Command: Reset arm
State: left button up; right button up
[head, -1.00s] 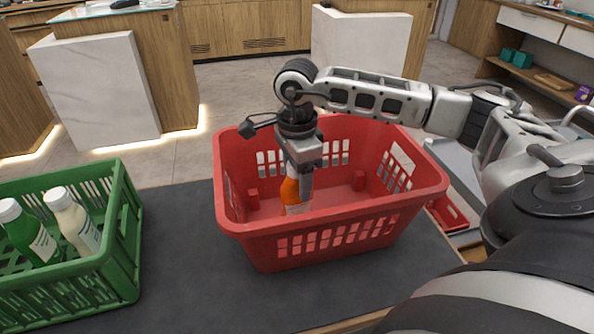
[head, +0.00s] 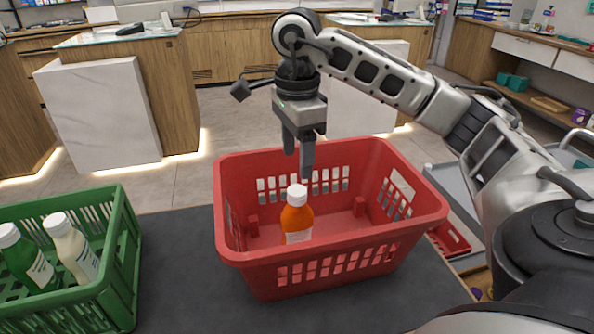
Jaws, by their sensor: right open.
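My right gripper (head: 298,170) hangs pointing down above the red basket (head: 330,258), its fingers open and empty near the height of the back rim. An orange bottle with a white cap (head: 297,220) stands upright inside the red basket, below the gripper and apart from it. My right arm comes in from the right side of the picture. My left gripper is not in view.
A green crate (head: 110,270) at the left holds a green bottle (head: 30,262) and a cream bottle (head: 74,250). Both containers stand on a dark counter top (head: 180,275). The counter between them is clear. Wooden counters with white panels (head: 98,110) stand farther back.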

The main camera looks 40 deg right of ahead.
jog(key=shift+r, duration=0.3)
dwell(0.4)
